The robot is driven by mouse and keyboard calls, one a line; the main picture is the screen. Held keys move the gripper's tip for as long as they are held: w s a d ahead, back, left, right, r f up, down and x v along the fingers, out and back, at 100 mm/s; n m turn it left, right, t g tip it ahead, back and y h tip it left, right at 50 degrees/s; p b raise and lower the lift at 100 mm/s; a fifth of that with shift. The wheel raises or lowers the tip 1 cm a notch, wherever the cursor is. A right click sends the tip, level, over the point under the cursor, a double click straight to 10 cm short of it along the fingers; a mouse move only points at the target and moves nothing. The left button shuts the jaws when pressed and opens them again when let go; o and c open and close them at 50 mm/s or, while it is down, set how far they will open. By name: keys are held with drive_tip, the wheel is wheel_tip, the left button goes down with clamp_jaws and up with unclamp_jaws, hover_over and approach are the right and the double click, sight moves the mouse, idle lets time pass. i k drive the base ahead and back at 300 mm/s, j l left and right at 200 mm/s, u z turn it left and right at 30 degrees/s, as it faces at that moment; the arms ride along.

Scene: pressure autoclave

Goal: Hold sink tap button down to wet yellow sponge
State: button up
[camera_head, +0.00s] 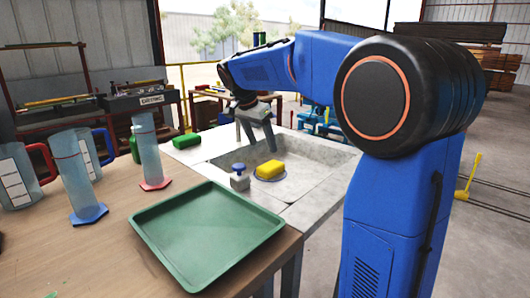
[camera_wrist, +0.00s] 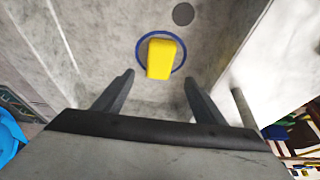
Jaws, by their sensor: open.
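The yellow sponge (camera_head: 270,169) lies on a small blue-rimmed round dish (camera_head: 258,178) in the grey sink (camera_head: 305,165). In the wrist view the sponge (camera_wrist: 165,55) shows beyond my fingers, inside the dish's blue rim (camera_wrist: 140,50). My gripper (camera_head: 261,146) is open and empty, above the far part of the sink, fingers pointing down. In the wrist view its fingers (camera_wrist: 159,77) stand apart with nothing between them. A small grey fitting with a blue top (camera_head: 239,177) stands at the sink's near left edge; I cannot tell whether it is the tap button.
A green tray (camera_head: 212,232) lies on the wooden table (camera_head: 100,255) in front of the sink. Measuring cylinders (camera_head: 148,150) and jugs (camera_head: 14,170) stand at the left. A green block (camera_head: 187,141) lies on the sink's left ledge. A dark round spot (camera_wrist: 183,13) shows in the basin.

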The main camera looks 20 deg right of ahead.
sight(237, 167)
drive_tip(key=k, duration=1)
